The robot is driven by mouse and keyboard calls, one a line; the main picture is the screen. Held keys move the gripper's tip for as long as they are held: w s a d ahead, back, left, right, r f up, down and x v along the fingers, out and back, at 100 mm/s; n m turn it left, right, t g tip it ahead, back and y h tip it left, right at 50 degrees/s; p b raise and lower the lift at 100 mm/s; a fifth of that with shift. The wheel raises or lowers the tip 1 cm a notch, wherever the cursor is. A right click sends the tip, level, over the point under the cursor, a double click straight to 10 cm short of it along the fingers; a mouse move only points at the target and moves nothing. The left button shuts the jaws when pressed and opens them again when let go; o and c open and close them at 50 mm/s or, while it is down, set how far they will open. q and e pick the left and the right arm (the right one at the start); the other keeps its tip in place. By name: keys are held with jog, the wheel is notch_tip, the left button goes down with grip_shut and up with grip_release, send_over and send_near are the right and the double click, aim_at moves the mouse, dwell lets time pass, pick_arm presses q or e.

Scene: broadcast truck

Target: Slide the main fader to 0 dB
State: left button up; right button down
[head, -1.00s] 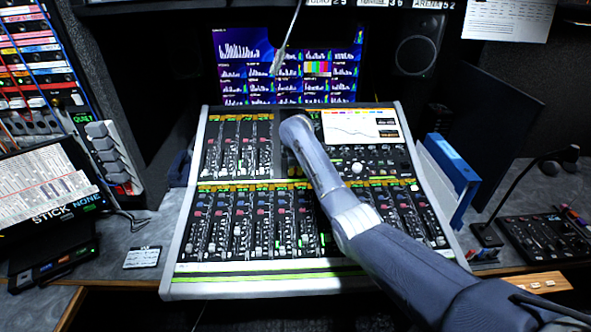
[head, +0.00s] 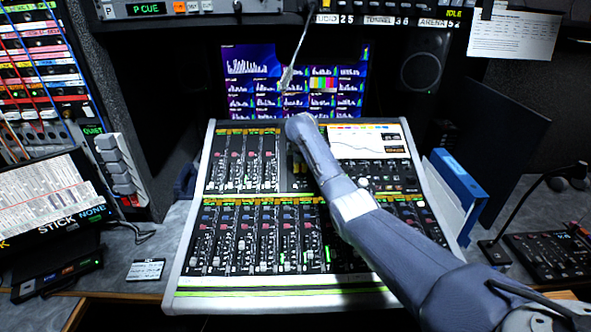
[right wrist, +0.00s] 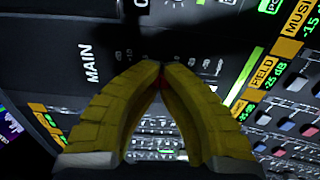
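The mixing console (head: 179,270) fills the middle of the head view. The main fader strip is marked by the MAIN label (right wrist: 90,62) in the right wrist view. My right gripper (right wrist: 161,68) has its two yellow fingers brought together beside that label. In the head view my right forearm and wrist cover the console's centre and hide the gripper. My left gripper is not in view.
Other fader channels (head: 240,160) lie left of my arm, and the console's screen (head: 366,141) lies to its right. Monitors (head: 250,80) stand behind. A gooseneck microphone (head: 520,205) and a small panel (head: 550,255) are at right, with blue folders (head: 459,180) beside the console.

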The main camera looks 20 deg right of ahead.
jog(key=c, duration=1.6)
grip_release()
jog(key=shift+s+d, duration=0.15)
jog(key=shift+d, duration=0.3)
jog(key=shift+o, duration=1.2)
jog(key=v, duration=0.2)
jog(key=w+v, duration=0.1)
jog(key=v, duration=0.2)
jog(key=shift+r, duration=0.2)
jog(key=shift+o, duration=0.6)
jog(key=s+r, duration=0.1)
jog(key=r, duration=0.1)
jog(key=s+r, duration=0.1)
jog(key=shift+s+a+r, duration=0.3)
jog(key=shift+s, duration=0.05)
jog(key=shift+s+a+r, duration=0.15)
jog(key=shift+a+r, duration=0.15)
jog(key=shift+r, duration=0.3)
jog(key=shift+s+a+r, duration=0.15)
jog(key=shift+a+r, duration=0.15)
jog(key=shift+r, duration=0.3)
